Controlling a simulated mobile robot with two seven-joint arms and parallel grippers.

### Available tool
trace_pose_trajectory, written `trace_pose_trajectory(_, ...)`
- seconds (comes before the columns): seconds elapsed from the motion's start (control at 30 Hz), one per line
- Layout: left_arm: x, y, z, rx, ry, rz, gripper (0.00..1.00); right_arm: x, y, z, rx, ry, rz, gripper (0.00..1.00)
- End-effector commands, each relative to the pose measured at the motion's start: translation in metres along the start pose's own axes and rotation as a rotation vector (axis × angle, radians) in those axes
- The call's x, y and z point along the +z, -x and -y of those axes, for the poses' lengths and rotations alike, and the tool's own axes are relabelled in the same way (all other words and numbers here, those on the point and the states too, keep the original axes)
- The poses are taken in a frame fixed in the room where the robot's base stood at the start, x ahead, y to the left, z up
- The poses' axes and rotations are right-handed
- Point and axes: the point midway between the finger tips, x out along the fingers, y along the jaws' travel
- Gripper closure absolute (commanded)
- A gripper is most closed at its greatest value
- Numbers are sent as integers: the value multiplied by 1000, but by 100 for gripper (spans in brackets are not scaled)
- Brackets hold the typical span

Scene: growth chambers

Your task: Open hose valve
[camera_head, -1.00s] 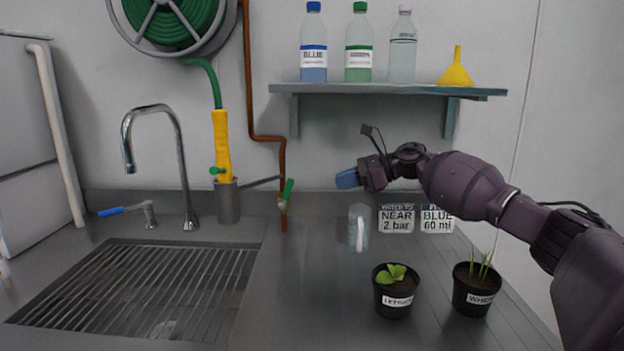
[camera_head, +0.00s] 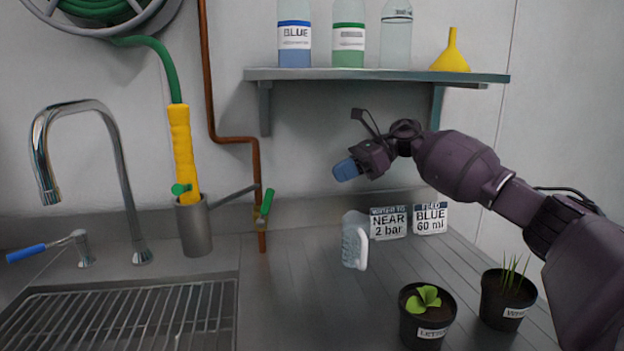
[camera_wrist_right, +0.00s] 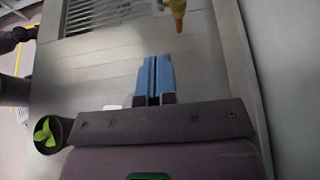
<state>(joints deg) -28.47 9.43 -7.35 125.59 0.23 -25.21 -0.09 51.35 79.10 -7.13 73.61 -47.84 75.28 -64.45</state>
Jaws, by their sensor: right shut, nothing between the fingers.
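The hose valve shows as a green lever (camera_head: 265,203) on a brass-coloured body at the lower end of a copper pipe (camera_head: 255,160). The lever stands slightly tilted, close to the pipe's line. My right gripper (camera_head: 345,169) is shut and empty, right of the lever and higher in the head view, clearly apart from it. Its blue fingertips (camera_wrist_right: 154,80) are pressed together in the right wrist view. At that view's top edge is a yellow piece with an orange end (camera_wrist_right: 178,15), probably the valve body and pipe. My left gripper is not in view.
A yellow-handled hose wand (camera_head: 183,150) stands in a metal holder (camera_head: 195,228) left of the valve. A clear jug (camera_head: 354,242) and two potted plants (camera_head: 427,315) stand on the counter. A shelf with bottles (camera_head: 376,76) hangs above my gripper. The sink (camera_head: 120,320) is left.

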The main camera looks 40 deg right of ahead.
Motion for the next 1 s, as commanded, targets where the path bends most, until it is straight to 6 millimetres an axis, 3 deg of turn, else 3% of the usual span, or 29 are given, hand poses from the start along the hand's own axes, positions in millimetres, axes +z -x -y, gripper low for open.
trace_pose_trajectory(0.3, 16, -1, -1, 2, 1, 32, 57, -2, -52, 0, 4, 0, 0, 100)
trace_pose_trajectory(0.57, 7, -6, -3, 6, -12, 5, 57, -2, -97, 0, 3, 0, 1, 100)
trace_pose_trajectory(0.73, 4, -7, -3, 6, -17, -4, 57, 17, -112, 0, 1, 3, 2, 100)
trace_pose_trajectory(1.0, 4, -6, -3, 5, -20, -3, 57, 28, -122, 0, -1, 1, 1, 100)
